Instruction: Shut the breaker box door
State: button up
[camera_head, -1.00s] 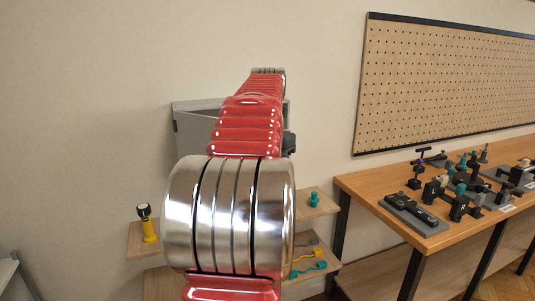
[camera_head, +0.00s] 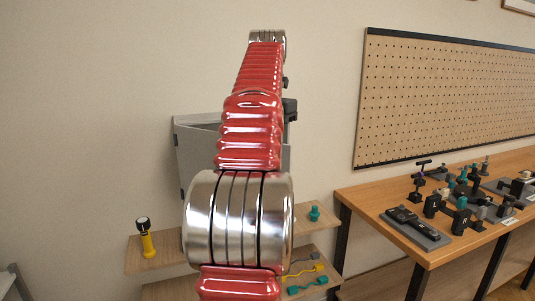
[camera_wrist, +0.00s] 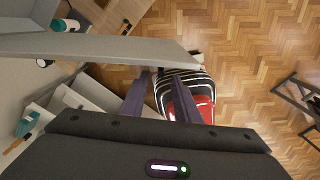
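The grey breaker box (camera_head: 190,150) is on the wall in the head view, mostly hidden behind my red arm. In the wrist view a long grey panel (camera_wrist: 100,48), which looks like the door, crosses the upper left and ends near the middle. My gripper (camera_wrist: 154,73) has its two dark fingers apart with nothing seen between them. The fingertips are close to the panel's lower edge; I cannot tell whether they touch. In the head view the fingers are hidden behind the arm.
A wooden shelf (camera_head: 155,252) below the box holds a yellow-and-black flashlight (camera_head: 146,238) and a teal piece (camera_head: 314,213). A workbench (camera_head: 390,230) with several dark fixtures stands at right, under a pegboard (camera_head: 440,100).

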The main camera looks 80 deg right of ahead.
jog(key=shift+r, duration=0.65)
jog(key=shift+c, duration=0.4)
